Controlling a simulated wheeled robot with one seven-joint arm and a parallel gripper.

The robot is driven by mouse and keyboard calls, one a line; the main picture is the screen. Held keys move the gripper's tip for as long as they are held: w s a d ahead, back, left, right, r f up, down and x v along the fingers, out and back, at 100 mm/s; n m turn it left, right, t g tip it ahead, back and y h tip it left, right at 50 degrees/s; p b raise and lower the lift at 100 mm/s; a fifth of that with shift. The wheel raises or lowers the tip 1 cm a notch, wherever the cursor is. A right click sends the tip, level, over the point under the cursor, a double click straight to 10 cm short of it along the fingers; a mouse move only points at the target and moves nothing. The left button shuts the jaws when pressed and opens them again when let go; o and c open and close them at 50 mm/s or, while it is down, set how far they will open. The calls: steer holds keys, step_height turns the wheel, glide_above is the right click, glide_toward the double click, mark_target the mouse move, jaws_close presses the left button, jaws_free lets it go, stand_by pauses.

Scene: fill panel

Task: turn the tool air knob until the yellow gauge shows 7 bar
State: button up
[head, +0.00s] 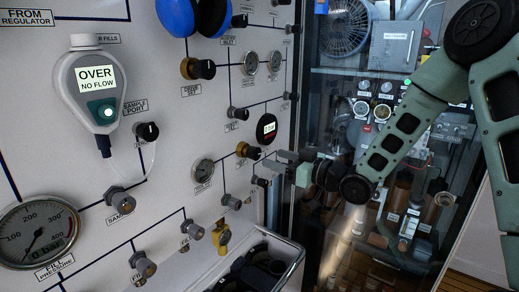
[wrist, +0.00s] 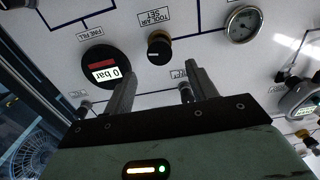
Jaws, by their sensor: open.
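The tool air knob (wrist: 158,47) is black on a brass base, beside a label reading "TOOL AIR SET" in the wrist view. In the head view the knob (head: 248,151) is at the panel's right part. My gripper (wrist: 160,76) is open and empty, its two fingers pointing toward the panel with the knob ahead of the gap, apart from them. It also shows in the head view (head: 273,168), right of the knob. A round dial gauge (wrist: 243,23) sits beside the knob, also in the head view (head: 203,170); its yellow colour and reading are unclear.
A dark digital gauge (wrist: 104,66) showing "0 bar" lies beside the knob. A small fitting (wrist: 186,94) stands near the right finger. A grey bin (head: 290,262) is below the panel. A glazed cabinet (head: 330,100) stands at the right.

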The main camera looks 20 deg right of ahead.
mark_target(257, 153)
steer(key=p+x, duration=0.1)
steer(key=x, duration=0.5)
steer(key=shift+w+a+p, duration=0.25)
steer(key=shift+w+p, duration=0.05)
steer(key=c, duration=1)
